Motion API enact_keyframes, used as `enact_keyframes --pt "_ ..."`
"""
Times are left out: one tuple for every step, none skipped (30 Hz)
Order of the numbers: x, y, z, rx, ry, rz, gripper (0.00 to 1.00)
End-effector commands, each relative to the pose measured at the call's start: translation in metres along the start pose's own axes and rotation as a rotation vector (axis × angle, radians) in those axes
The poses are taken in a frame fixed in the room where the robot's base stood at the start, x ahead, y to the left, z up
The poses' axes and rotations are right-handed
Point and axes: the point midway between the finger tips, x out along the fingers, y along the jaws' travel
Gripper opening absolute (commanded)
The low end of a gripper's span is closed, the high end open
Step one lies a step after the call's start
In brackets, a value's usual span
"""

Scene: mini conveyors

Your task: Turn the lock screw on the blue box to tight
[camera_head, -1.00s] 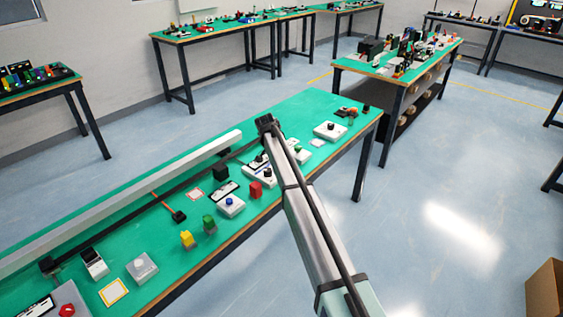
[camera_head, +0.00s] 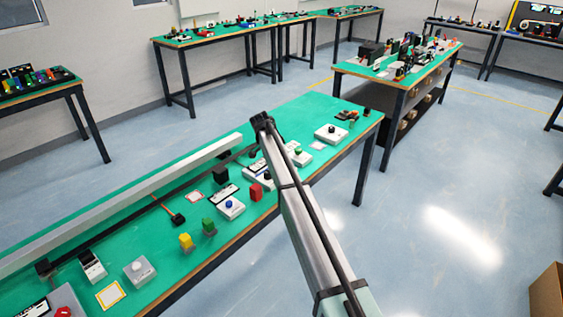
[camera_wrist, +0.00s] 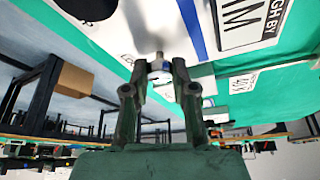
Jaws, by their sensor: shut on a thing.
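In the wrist view my gripper (camera_wrist: 160,73) has its two fingers on either side of a small pale metallic screw head (camera_wrist: 157,65). It is shut on this screw. The screw's short stem meets a pale grey and white surface with a dark blue stripe (camera_wrist: 190,22). Most of the box body is out of frame, so I cannot tell its full colour or how tight the screw is. In the head view my arm hides the gripper and the screw. I cannot pick out the blue box there.
A long pale rail (camera_head: 120,205) runs along the green bench (camera_head: 330,170). Red (camera_head: 256,192), green (camera_head: 209,227) and yellow (camera_head: 186,241) blocks stand near its front edge. A white box with a blue knob (camera_head: 231,208) is close by.

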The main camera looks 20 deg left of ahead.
Motion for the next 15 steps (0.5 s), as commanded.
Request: enact_keyframes --pt "0.0008 0.0006 0.0003 0.001 -0.001 0.002 0.0" --pt "0.0008 0.0006 0.0003 0.001 -0.001 0.002 0.0" --pt "0.0008 0.0007 0.0003 0.001 -0.001 0.002 0.0" --pt "0.0008 0.0007 0.0003 0.001 -0.001 0.002 0.0" --pt "0.0008 0.0007 0.0003 0.001 -0.001 0.002 0.0" --pt "0.0008 0.0007 0.0003 0.001 -0.001 0.002 0.4" --pt "0.0008 0.0006 0.0003 0.001 -0.001 0.002 0.51" --pt "0.0008 0.0006 0.0003 0.001 0.0 0.001 0.51" --pt "0.0007 0.0006 0.0002 0.0 0.0 0.001 0.51" --pt "0.0007 0.0005 0.0002 0.0 0.0 0.001 0.51" --pt "0.0006 0.0005 0.0001 0.0 0.0 0.001 0.51" --pt "0.0006 0.0004 0.0002 0.0 0.0 0.001 0.51" --pt "0.0005 0.0004 0.0001 0.0 0.0 0.001 0.51" --pt "0.0005 0.0004 0.0001 0.0 0.0 0.001 0.51" --pt "0.0003 0.0003 0.0001 0.0 0.0 0.0 0.51"
